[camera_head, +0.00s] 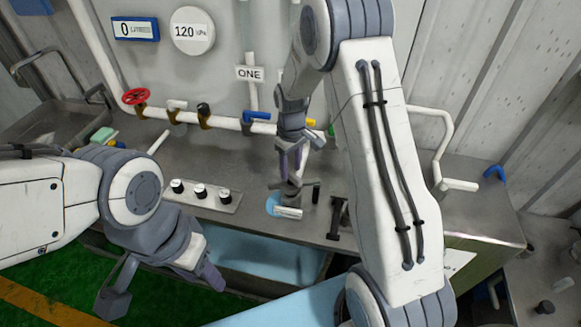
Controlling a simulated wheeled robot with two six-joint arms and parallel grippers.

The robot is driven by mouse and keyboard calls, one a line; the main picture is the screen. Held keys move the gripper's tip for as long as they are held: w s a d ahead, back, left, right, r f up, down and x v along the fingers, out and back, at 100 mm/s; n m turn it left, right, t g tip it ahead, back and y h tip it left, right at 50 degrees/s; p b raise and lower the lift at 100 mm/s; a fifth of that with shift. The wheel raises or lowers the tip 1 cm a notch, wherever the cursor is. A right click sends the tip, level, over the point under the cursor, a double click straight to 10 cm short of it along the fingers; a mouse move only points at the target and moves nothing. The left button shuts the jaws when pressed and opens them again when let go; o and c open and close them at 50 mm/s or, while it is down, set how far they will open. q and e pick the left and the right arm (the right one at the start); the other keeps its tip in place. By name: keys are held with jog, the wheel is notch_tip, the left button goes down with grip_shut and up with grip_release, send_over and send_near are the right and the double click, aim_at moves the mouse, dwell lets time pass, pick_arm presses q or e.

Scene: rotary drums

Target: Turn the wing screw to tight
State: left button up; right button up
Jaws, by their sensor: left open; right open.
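My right gripper (290,172) is open and points down over the steel worktop in the middle of the view. Just below its fingertips is a small metal fitting (288,212) with a light cylindrical end, beside a blue disc. It may be the wing screw, but its wings and how tight it sits cannot be made out. The fingers partly cover it, and I cannot tell whether they touch it. My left gripper (163,283) is open and empty at the lower left, in front of the bench and well away from the fitting.
A pipe with a red handwheel (136,97) and several valve handles runs along the back wall. A plate with three knobs (201,194) lies left of the fitting. A dark upright bracket (337,218) stands close on its right. A blue basin (265,262) is below the front edge.

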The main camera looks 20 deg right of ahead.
jog(key=shift+f, duration=0.85)
grip_shut()
jog(key=shift+m, duration=0.4)
jog(key=m+b, duration=0.1)
jog(key=m, duration=0.2)
jog(key=shift+w+m, duration=0.1)
jog(key=shift+m, duration=0.3)
jog(key=m+b, duration=0.1)
jog(key=m, duration=0.3)
jog(key=shift+r+m, duration=0.1)
jog(key=shift+m, duration=0.3)
jog(key=shift+w, duration=0.1)
